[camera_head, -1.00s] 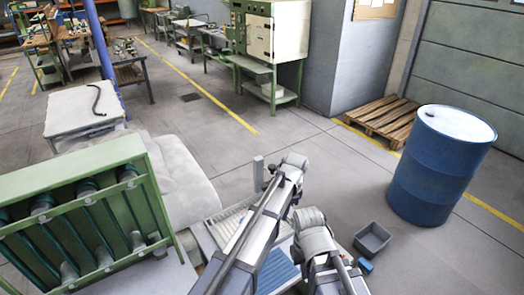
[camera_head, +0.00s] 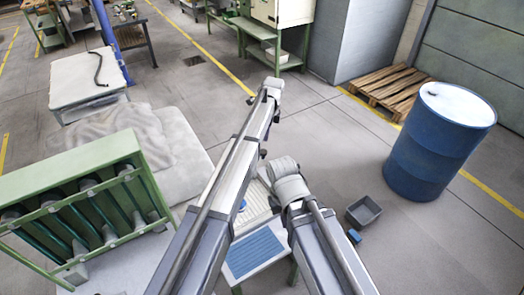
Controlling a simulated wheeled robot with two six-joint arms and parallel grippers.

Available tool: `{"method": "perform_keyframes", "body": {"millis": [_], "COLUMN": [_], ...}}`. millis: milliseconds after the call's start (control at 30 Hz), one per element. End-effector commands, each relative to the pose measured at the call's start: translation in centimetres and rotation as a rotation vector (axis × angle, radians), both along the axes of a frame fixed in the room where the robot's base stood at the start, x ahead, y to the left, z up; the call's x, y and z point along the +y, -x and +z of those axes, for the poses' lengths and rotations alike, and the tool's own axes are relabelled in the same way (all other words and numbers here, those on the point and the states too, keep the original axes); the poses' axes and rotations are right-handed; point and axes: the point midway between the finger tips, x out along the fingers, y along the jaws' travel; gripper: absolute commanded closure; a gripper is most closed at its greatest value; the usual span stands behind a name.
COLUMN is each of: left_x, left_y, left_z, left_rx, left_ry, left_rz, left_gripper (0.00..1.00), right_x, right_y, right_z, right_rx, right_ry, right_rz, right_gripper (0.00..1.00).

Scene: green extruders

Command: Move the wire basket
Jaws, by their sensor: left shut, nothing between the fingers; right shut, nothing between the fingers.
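I cannot clearly make out a wire basket. A small open grey bin (camera_head: 363,211) stands on the floor right of my arms; its mesh, if any, is too small to tell. My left gripper (camera_head: 268,92) is at the far end of the raised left arm, shut and empty, over the floor. My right gripper (camera_head: 284,168) is lower, at the rounded end of the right arm, left of the bin and apart from it. It is shut and empty; its fingers are hard to make out.
A blue drum (camera_head: 440,142) stands right of the bin, with a wooden pallet (camera_head: 392,90) behind it. A small blue block (camera_head: 354,236) lies by the bin. A green rack (camera_head: 95,205) stands at left. A low table with a blue ridged mat (camera_head: 255,252) lies under my arms.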

Motion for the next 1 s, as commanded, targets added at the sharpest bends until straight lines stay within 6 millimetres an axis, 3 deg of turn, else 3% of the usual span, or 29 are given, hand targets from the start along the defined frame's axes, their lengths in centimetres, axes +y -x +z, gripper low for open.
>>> {"method": "perform_keyframes", "body": {"millis": [367, 1000], "left_x": [0.0, 0.6], "left_y": [0.0, -0.1], "left_z": [-0.7, -7.0], "left_rx": [0.000, 0.000], "left_ry": [0.000, 0.000], "left_rz": [0.002, 0.003], "left_gripper": [1.00, 1.00], "right_x": [0.0, 0.0], "right_y": [0.0, -0.1], "right_z": [-0.7, -7.0], "right_rx": [-0.001, -0.002], "right_ry": [0.000, 0.000], "right_rz": [0.000, 0.003], "right_gripper": [1.00, 1.00]}}
